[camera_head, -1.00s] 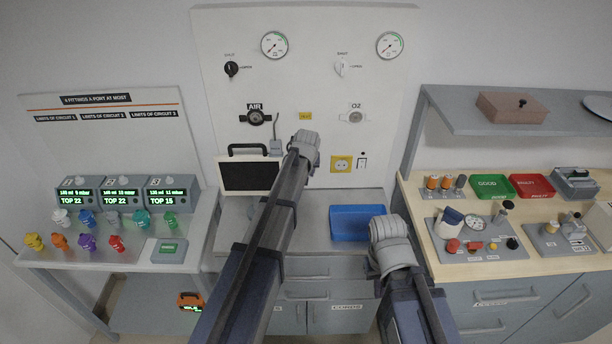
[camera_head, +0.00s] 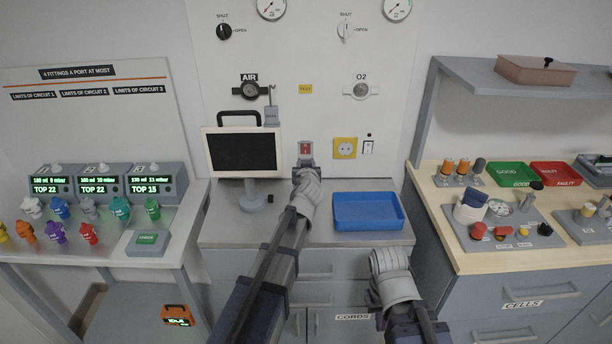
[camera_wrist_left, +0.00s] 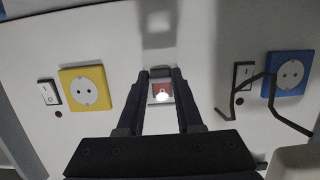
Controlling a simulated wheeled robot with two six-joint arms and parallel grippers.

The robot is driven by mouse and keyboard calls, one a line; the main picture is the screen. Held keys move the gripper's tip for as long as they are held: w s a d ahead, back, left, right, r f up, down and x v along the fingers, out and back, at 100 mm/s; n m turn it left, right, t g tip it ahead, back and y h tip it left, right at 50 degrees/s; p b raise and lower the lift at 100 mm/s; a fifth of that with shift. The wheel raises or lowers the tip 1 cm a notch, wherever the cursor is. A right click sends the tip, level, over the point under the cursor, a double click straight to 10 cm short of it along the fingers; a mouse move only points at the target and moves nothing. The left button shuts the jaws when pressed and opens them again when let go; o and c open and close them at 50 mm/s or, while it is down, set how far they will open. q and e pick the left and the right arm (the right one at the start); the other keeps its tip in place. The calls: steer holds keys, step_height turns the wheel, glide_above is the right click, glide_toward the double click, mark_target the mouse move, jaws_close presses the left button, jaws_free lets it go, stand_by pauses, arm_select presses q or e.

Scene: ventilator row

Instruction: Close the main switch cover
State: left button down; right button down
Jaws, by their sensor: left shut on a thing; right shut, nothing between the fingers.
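The main switch (camera_head: 305,149) is a small red rocker in a light frame on the white wall panel, right of the monitor. In the left wrist view the red switch (camera_wrist_left: 162,92), with a bright white spot on it, shows between my left fingers. My left gripper (camera_head: 306,164) is at the panel, just below the red switch. Its fingers (camera_wrist_left: 161,73) are shut on what seems to be the switch cover; the gripped part is mostly hidden. My right gripper (camera_head: 390,262) is low in front of the worktop, shut and empty; its fingertips are hard to make out.
A yellow socket (camera_head: 345,148) and a white switch (camera_head: 368,147) sit right of the main switch. The monitor (camera_head: 243,152) stands close on the left. A blue tray (camera_head: 368,211) lies on the worktop. A blue socket (camera_wrist_left: 288,74) shows in the left wrist view.

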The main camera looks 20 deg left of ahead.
arm_select(q)
steer(key=shift+w+a+f+t+y+b, duration=0.25)
steer(key=shift+t+b, duration=0.4)
steer(key=shift+b, duration=0.5)
steer(key=shift+w+f+t+y+b, duration=0.25)
steer(key=shift+t+b, duration=0.4)
steer(key=shift+b, duration=0.5)
steer(key=shift+r, duration=0.1)
steer(key=c, duration=0.6)
jaws_free()
steer(key=shift+o, duration=0.2)
steer(key=shift+d, duration=0.1)
steer(key=v, duration=0.7)
steer(key=shift+s, duration=0.4)
